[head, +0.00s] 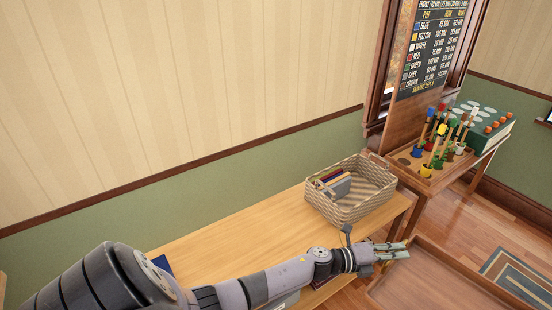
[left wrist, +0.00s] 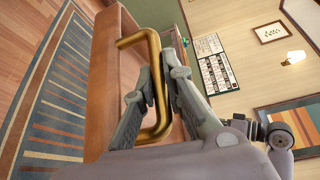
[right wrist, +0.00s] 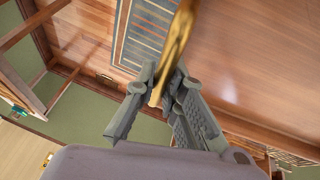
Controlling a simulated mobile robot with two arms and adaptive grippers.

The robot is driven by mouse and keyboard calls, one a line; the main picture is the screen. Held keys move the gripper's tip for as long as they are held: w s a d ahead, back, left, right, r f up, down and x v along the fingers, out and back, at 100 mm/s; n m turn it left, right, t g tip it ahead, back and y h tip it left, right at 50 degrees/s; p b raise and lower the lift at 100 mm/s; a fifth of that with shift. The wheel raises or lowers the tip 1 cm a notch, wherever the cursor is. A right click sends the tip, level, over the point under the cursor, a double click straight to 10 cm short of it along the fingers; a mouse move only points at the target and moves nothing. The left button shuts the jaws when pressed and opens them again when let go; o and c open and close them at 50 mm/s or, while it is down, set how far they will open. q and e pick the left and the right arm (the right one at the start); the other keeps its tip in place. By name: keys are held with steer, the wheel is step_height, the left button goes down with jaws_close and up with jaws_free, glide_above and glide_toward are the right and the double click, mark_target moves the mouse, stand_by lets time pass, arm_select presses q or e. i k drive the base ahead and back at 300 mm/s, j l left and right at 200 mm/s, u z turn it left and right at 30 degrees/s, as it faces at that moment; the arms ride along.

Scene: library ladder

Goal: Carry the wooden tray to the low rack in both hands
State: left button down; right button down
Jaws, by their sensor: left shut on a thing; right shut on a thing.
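The wooden tray (head: 430,285) is brown with a raised rim and is cut off at the lower right of the head view. Its side also shows in the left wrist view (left wrist: 101,85), and a broad wooden surface that looks like the tray fills the upper right of the right wrist view (right wrist: 255,50). I cannot tell which furniture is the low rack.
A long, low wooden bench (head: 235,238) runs along the green wall, holding a wicker basket (head: 362,203) with books. Beyond it a small table (head: 428,186) carries brushes in coloured pots and a green box (head: 483,128). A striped rug (head: 520,275) lies on open floor at right.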

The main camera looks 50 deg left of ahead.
mark_target(256, 247)
steer(key=i+l+u, duration=0.1)
steer(key=i, duration=1.05)
steer(key=i+u, duration=0.1)
steer(key=u, duration=2.55)
